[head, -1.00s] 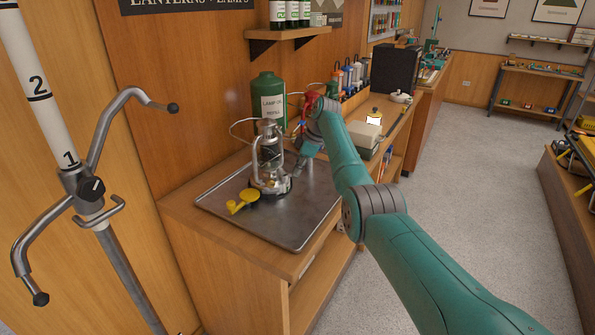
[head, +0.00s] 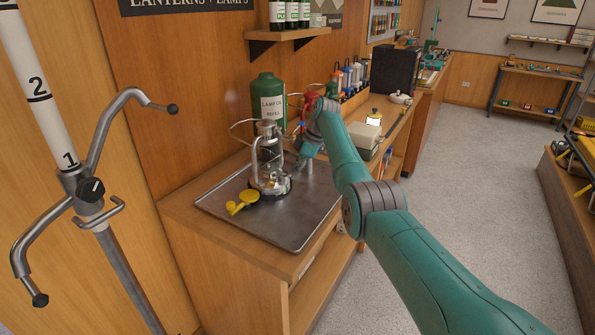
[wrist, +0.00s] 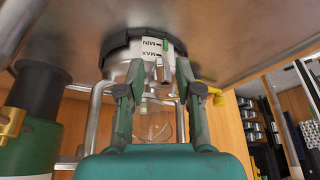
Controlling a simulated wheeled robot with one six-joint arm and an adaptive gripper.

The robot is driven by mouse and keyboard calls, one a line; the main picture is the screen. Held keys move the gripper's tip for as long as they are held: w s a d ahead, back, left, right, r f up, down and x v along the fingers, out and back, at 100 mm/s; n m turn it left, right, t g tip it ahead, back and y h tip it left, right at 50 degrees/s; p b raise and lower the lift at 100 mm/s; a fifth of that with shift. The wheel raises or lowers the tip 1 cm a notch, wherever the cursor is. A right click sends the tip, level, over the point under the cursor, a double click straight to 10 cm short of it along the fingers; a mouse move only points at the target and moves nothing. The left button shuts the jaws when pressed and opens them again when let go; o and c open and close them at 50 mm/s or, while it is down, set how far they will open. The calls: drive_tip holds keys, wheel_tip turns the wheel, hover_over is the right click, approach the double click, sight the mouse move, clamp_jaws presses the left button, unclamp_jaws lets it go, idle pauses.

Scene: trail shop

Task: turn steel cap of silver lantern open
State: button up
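The silver lantern (head: 268,170) stands upright on a metal tray, its wire bail tilted to the left. In the wrist view, which shows it upside down, its steel tank (wrist: 140,48) carries MIN and MAX marks beside a green gauge strip. A small steel piece (wrist: 159,72), possibly the cap, shows between my fingertips; I cannot tell its exact shape. My gripper (wrist: 160,68) is at the lantern's near right side, its two fingers apart with a gap on either side of that piece. In the head view my wrist partly hides the fingers.
The tray (head: 300,235) is mostly bare at its front. A yellow funnel-like piece (head: 242,201) lies left of the lantern. A green lamp-oil refill bottle (head: 268,92) stands behind. A grey-white box (head: 363,139) sits on the counter to the right.

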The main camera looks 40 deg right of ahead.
drive_tip(key=v, duration=1.2)
drive_tip(key=shift+o, duration=0.4)
